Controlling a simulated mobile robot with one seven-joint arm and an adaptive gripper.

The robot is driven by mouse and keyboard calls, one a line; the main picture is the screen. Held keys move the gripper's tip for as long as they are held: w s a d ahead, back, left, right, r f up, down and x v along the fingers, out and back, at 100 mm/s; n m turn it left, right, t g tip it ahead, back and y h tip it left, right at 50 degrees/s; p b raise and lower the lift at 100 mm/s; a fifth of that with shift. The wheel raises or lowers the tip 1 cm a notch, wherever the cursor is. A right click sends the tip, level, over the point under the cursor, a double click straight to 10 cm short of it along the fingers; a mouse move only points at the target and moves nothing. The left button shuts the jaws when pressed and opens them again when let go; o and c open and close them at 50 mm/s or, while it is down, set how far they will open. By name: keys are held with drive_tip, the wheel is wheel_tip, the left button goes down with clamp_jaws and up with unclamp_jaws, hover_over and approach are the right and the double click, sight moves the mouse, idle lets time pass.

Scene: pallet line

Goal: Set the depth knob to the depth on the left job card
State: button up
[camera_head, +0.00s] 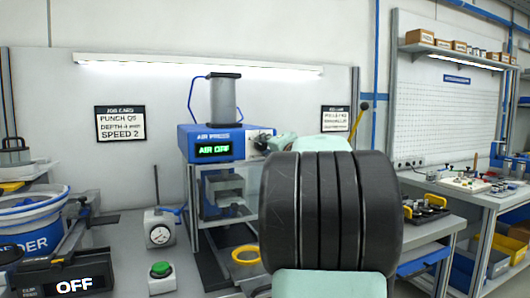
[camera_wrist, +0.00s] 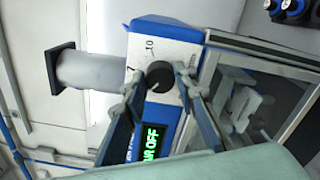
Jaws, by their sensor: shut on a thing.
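The air press (camera_head: 212,143) is a blue unit with a grey cylinder on top and a green display reading "AIR OFF". The black depth knob (camera_wrist: 161,72) is on its pale panel, with a light pointer mark and printed digits beside it. My gripper (camera_wrist: 158,82) has its two blue fingers on either side of the knob, closed on it. The left job card (camera_head: 120,123) on the wall reads "PUNCH Q5", a DEPTH line too small to read surely, and "SPEED 2".
A yellow ring (camera_head: 246,255) lies near my arm. A side bench (camera_head: 487,199) stands right.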

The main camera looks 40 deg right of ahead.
drive_tip(key=shift+n, duration=0.5)
drive_tip(key=o, duration=1.2)
drive_tip(key=shift+c, duration=0.2)
drive_tip(key=v, duration=1.2)
